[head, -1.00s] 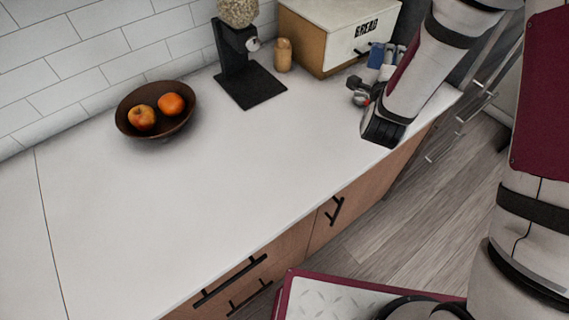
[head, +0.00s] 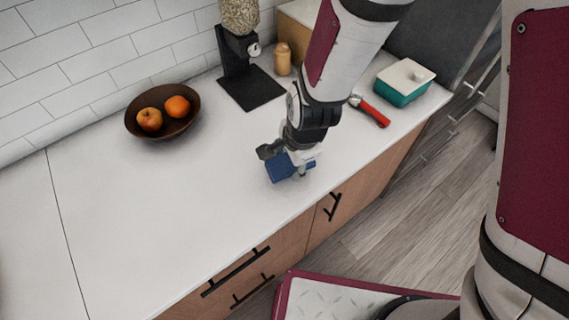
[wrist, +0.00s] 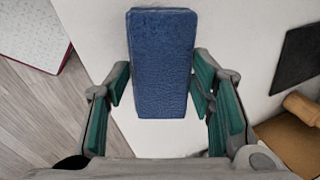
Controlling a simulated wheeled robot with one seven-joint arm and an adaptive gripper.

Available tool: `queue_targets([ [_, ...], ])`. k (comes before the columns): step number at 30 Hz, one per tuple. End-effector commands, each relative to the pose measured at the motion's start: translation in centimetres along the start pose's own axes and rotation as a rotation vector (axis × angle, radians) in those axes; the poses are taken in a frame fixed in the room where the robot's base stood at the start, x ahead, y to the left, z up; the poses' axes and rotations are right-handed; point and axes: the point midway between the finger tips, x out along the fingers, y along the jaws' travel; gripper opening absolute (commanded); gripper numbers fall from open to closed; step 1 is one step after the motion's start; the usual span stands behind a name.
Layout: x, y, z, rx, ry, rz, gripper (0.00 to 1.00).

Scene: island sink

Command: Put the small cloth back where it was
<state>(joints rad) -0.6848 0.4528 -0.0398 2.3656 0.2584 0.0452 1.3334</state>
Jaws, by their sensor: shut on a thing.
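The small cloth (head: 281,168) is a folded blue block in the head view, over the middle of the white counter. My gripper (head: 291,167) is shut on it and points down. In the wrist view the blue cloth (wrist: 161,62) lies lengthwise between the green-padded fingers of my gripper (wrist: 158,88), with its far end sticking out past them. I cannot tell whether the cloth touches the counter or hangs just above it.
A brown fruit bowl (head: 134,124) stands left. A black-based grinder (head: 252,88), a wooden shaker (head: 283,60) and a bread box (head: 298,12) stand behind. A teal lidded dish (head: 402,92) and a red-handled tool (head: 372,112) lie right. The counter's left and front are clear.

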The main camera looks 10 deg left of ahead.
Motion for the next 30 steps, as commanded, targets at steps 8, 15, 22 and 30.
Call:
queue_targets([
  [8,-3.0,7.0,5.2,-0.166,-0.035,0.219,0.23],
  [15,-3.7,8.4,5.8,-0.207,-0.037,0.271,0.23],
  [22,-1.9,4.1,3.6,-0.204,-0.037,0.271,0.23],
  [30,0.2,-1.4,1.0,-0.206,-0.037,0.271,0.23],
])
